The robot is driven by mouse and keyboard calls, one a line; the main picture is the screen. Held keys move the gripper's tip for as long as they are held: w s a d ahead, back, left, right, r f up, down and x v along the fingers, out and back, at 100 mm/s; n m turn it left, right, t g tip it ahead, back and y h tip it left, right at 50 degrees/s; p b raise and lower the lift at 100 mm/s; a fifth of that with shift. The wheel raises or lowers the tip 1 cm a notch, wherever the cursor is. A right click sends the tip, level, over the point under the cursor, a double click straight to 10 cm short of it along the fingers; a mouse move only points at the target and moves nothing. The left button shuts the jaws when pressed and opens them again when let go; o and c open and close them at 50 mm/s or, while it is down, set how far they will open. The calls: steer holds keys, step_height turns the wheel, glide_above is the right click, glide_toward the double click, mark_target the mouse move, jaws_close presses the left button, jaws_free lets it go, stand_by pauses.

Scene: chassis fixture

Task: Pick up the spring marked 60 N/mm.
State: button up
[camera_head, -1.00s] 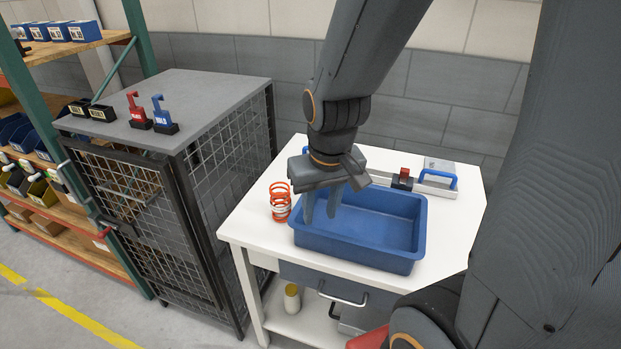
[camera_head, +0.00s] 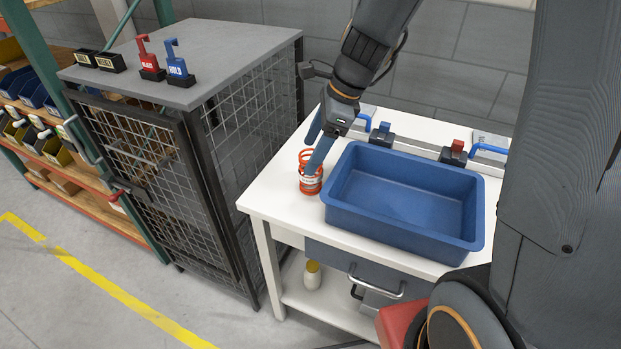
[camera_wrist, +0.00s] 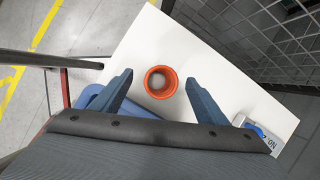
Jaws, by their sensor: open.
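An orange coil spring (camera_head: 310,180) with a pale band stands upright on the white table, just left of the blue tray. In the wrist view the spring (camera_wrist: 161,82) shows from above as an orange ring. I cannot read any marking on it. My gripper (camera_head: 316,150) is open above and around the spring's far side, one finger overlapping it in the head view. In the wrist view my gripper (camera_wrist: 160,90) has its two blue-grey fingers apart, one on either side of the spring, with gaps between.
An empty blue tray (camera_head: 470,246) stands right of the spring. Behind it are a blue clamp (camera_head: 382,134) and a red clamp (camera_head: 453,152) on a rail. A grey mesh cage (camera_head: 215,150) stands left of the table (camera_head: 262,200), bearing red and blue labelled holders.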

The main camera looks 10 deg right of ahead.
mark_target(305, 177)
steer(key=shift+m, duration=0.5)
steer(key=x, duration=0.4)
steer(key=shift+d+f, duration=0.25)
steer(key=shift+d, duration=0.05)
steer(key=x, duration=0.4)
steer(key=shift+s+d+f, duration=0.15)
steer(key=shift+d, duration=0.3)
steer(key=shift+a+f, duration=0.2)
steer(key=shift+f, duration=0.35)
steer(key=shift+c, duration=0.4)
steer(key=c, duration=1.4)
